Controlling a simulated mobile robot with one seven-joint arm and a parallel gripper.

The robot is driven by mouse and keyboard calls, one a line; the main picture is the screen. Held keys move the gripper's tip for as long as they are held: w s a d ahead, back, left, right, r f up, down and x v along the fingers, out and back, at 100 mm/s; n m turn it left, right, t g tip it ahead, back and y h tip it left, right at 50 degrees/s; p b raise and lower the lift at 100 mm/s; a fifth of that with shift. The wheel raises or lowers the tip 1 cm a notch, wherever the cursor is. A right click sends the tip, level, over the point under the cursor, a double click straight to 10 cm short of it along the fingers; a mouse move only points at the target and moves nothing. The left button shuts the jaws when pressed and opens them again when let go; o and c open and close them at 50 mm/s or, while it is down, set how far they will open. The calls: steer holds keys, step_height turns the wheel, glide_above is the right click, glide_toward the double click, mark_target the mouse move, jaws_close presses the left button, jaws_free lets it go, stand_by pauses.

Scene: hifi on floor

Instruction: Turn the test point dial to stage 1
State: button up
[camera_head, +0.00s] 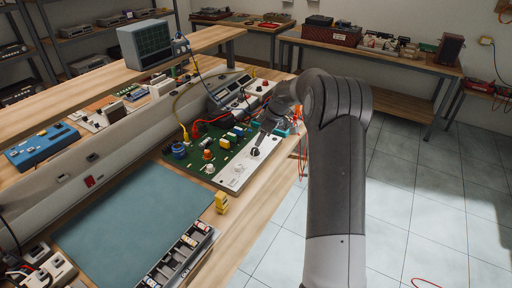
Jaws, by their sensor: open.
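A green circuit board (224,146) with a white front panel (233,178) lies on the wooden bench. A small dark knob (255,152) stands on the panel and looks like the test point dial. Its markings and pointer are too small to read. A white knob (209,169) sits at the panel's left end. My gripper (259,142) points down just above the dark knob, near the panel's middle. It is open. I cannot tell whether the fingertips are around the knob or touch it. My wrist and gripper hide part of the board's right side.
A meter (232,91) and yellow and red cables stand behind the board. A blue mat (135,222), a yellow block (221,202) and a parts tray (181,256) lie to the left and front. Open tiled floor lies right of the bench.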

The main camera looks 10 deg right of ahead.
mark_target(255, 149)
steer(key=x, duration=0.6)
steer(key=shift+w+a+f, duration=0.1)
steer(key=shift+f, duration=0.05)
steer(key=c, duration=1)
steer(key=shift+o, duration=0.2)
